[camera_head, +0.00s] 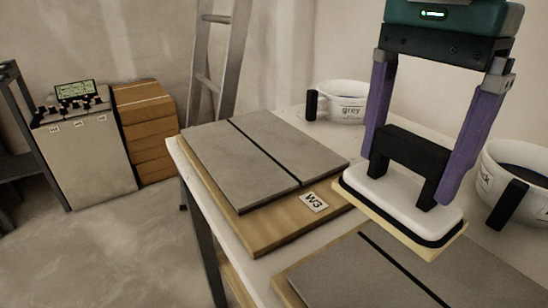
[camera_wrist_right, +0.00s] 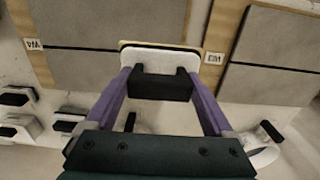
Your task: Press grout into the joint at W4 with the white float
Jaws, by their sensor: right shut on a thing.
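My right gripper (camera_head: 425,165) has purple fingers shut on the black handle of the white float (camera_head: 400,200). The float has a pale yellowish bottom pad and hangs between the W3 board and the board at the lower right. There the W4 label (camera_wrist_right: 34,44) is on the left board, whose dark joint (camera_wrist_right: 85,49) runs between two grey tiles. In the head view that joint (camera_head: 405,268) shows at the lower right; its label is hidden. My left gripper is out of view.
A tub marked grey (camera_head: 345,115) and another tub (camera_head: 520,205) stand behind. White tools with black handles (camera_wrist_right: 20,125) lie lower left in the wrist view. A ladder (camera_head: 215,60) leans on the wall.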

